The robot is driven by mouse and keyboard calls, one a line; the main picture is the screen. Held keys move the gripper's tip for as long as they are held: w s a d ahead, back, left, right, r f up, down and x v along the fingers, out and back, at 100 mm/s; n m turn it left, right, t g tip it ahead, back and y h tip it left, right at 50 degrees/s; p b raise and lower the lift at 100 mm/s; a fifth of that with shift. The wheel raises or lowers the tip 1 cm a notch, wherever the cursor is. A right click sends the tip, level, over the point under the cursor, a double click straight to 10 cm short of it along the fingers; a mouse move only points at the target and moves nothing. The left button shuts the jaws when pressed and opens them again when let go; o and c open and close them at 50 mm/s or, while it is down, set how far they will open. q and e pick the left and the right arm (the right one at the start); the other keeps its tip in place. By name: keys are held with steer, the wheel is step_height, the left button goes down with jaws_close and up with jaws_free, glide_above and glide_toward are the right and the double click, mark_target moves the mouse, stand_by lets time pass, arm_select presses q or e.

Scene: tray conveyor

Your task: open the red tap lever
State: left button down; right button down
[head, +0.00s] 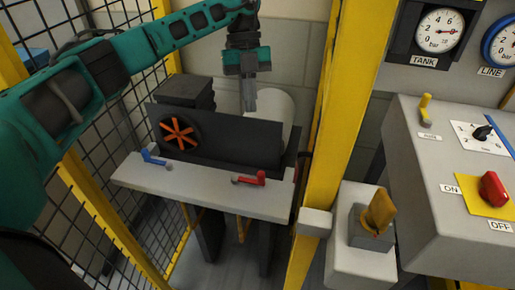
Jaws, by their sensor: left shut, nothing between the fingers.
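The red tap lever (250,179) lies at the right part of the grey front ledge (215,189) of a dark machine, its handle pointing right. My left gripper (250,108) hangs from the teal arm that comes in from the left. It points down, shut and empty, in front of the machine's upper edge and above the red lever in the picture. It is apart from the lever. A blue tap lever (153,158) sits on the same ledge to the left. My right gripper is not in view.
A yellow post (338,130) stands right of the machine, with black mesh fencing (100,130) on the left. Further right are a yellow-orange knob (379,212), a control box with a red switch (493,188), and gauges (440,31). An orange handwheel (179,134) faces forward.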

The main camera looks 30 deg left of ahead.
arm_select(q)
steer(key=shift+s+d+f, duration=0.85)
steer(key=shift+s+f, duration=0.1)
steer(key=shift+f, duration=0.65)
steer(key=shift+s+d+f, duration=0.8)
steer(key=shift+s+f, duration=0.15)
steer(key=shift+f, duration=0.6)
steer(key=shift+s+d+f, duration=0.85)
steer(key=shift+s+f, duration=0.1)
steer(key=shift+f, duration=0.65)
